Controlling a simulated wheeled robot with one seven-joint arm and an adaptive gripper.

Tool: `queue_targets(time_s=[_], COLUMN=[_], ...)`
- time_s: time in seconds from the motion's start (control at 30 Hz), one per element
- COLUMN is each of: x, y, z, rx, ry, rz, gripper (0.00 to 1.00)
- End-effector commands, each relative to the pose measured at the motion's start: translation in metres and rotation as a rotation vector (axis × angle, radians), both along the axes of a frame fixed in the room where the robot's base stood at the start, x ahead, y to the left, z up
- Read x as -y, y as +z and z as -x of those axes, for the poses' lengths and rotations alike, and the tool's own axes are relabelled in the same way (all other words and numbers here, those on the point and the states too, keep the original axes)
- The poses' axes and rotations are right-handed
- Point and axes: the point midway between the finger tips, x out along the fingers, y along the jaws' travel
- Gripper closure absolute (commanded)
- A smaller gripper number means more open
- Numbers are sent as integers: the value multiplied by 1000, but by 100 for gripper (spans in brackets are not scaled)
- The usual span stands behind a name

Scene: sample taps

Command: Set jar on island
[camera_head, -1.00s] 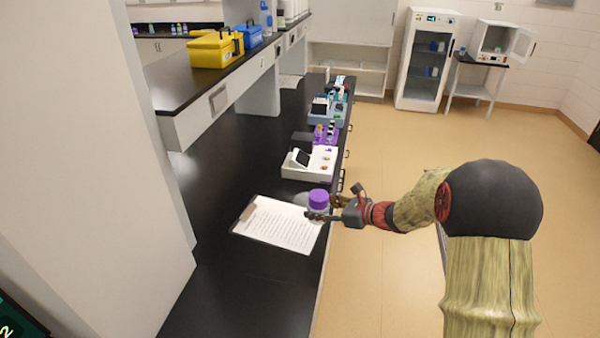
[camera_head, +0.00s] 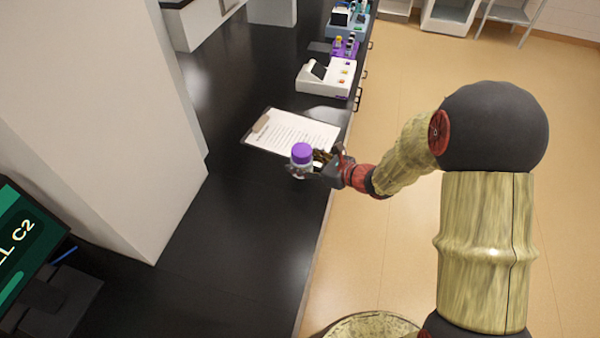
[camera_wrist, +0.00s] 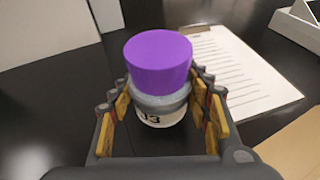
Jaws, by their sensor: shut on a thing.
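The jar (camera_head: 301,154) has a purple lid and a clear body with a white label. The wrist view shows the jar (camera_wrist: 159,68) upright between the fingers, its label partly reading "J3". My gripper (camera_head: 312,168) is shut on the jar's body from the right side. The jar is over the black island top (camera_head: 240,220), near its right edge and in front of the clipboard. Whether its base touches the surface I cannot tell.
A clipboard with paper (camera_head: 295,133) lies just behind the jar. A white instrument (camera_head: 326,78) and a purple rack (camera_head: 345,46) stand farther back. A white pillar (camera_head: 100,110) and a monitor (camera_head: 25,245) are at left. The black top in front of the jar is clear.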

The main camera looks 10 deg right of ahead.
Motion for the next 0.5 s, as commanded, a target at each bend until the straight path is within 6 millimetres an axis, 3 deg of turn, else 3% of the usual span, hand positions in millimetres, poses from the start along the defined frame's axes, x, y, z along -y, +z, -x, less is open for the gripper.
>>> queue_targets(time_s=[0.3,0.5], x=[-6,-6], y=[-38,-39], z=[5,4], rx=[-1,2], ry=[-1,-1], rz=[-1,0], gripper=[82,82])
